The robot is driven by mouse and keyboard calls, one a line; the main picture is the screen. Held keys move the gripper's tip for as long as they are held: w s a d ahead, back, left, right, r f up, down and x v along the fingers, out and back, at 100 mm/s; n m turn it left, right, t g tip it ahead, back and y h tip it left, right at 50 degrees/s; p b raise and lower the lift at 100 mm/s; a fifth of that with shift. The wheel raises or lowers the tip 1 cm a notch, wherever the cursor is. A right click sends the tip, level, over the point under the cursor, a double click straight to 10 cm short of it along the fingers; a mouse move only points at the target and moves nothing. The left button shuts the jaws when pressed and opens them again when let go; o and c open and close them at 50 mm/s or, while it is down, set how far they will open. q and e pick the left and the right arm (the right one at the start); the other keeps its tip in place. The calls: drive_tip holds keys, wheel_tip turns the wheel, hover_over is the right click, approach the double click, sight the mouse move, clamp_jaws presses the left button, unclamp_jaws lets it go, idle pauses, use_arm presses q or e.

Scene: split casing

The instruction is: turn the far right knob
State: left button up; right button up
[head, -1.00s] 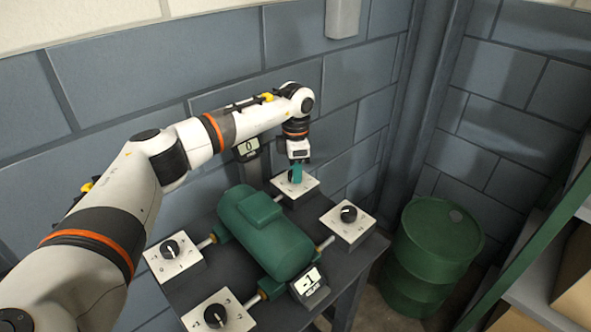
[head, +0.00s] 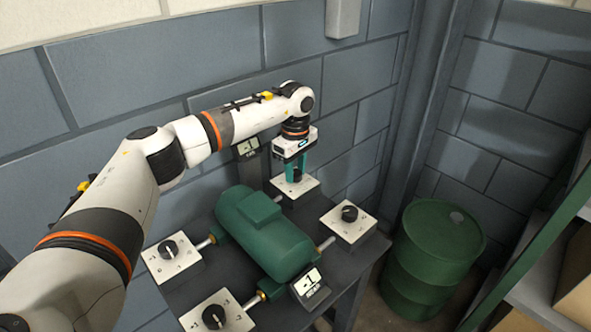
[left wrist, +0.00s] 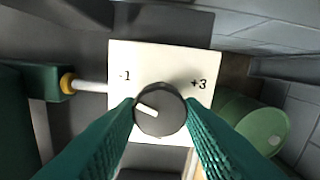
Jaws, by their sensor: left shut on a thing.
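My left gripper (head: 295,172) points down at the back plate (head: 305,187) near the wall. Its teal fingers are shut on that plate's round black knob (left wrist: 160,109), one finger on each side. In the left wrist view, the knob's white pointer is tilted up and left, roughly toward the "-1" mark, and "+3" shows on the right. The lower part of the plate is partly hidden by the fingers and knob. The back display (head: 248,147) reads -1. My right gripper is not in view.
A green motor-like casing (head: 263,232) lies mid-table, with knobs on the right plate (head: 349,213), left plate (head: 168,248) and front plate (head: 214,316). The front display (head: 310,286) reads -1. A green drum (head: 437,262) stands right of the table. A block wall is close behind.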

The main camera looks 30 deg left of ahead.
sight(295, 173)
use_arm(q)
drive_tip(key=shift+r+m, duration=0.15)
drive_tip(key=shift+m, duration=0.65)
drive_tip(key=shift+w, duration=0.1)
drive_tip(key=o, duration=1)
wheel_tip(295, 173, up, 12)
drive_tip(key=b, duration=0.1)
